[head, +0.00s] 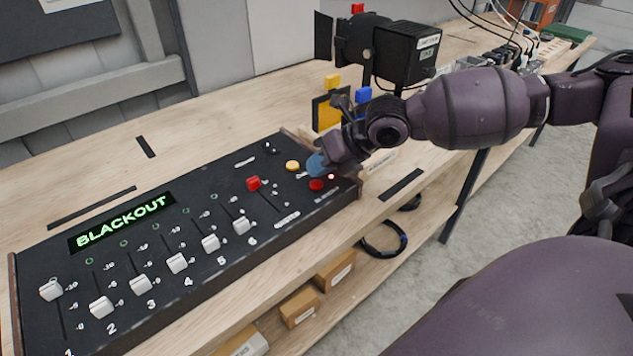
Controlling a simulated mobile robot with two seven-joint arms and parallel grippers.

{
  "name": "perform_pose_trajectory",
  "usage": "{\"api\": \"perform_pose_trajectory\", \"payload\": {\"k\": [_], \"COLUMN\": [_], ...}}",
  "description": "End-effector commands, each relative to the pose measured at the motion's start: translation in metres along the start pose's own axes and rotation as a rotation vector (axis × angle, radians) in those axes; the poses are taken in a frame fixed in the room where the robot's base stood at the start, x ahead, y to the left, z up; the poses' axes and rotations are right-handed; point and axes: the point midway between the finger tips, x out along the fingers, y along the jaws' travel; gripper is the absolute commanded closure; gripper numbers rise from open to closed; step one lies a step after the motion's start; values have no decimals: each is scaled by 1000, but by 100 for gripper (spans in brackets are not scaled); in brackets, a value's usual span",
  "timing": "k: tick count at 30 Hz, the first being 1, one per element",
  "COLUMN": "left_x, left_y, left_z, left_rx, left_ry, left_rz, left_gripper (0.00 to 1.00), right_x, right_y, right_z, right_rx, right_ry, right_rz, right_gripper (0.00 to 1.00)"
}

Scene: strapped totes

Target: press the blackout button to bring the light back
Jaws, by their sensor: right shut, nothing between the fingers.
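A black lighting console (137,252) lies on the wooden table, and its display (122,222) reads BLACKOUT in green letters. At its right end are a round red button (316,185) and a yellow button (292,166); a small red light glows beside the red one. The small labels there are too small to read, so I cannot tell for certain which is the blackout button. My right gripper (316,165) is shut and empty, its bluish tip low over the panel between these two buttons. I cannot tell whether it touches the panel. My left gripper is out of view.
White faders and a red-capped fader (253,183) rise from the console. A black stage lamp (408,52) with coloured flaps stands behind my right arm. Cables and small gear lie at the table's far right. Cardboard boxes (300,306) sit on the shelf below.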

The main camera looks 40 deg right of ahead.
Motion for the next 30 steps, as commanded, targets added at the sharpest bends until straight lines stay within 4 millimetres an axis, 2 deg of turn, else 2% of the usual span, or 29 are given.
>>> {"api": "perform_pose_trajectory", "payload": {"k": [30], "left_x": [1], "left_y": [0], "left_z": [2], "left_rx": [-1], "left_ry": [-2], "left_rz": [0], "left_gripper": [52], "right_x": [6], "right_y": [-4], "right_z": [-4], "right_rx": [0], "right_ry": [0], "right_rz": [0], "right_gripper": [100]}}
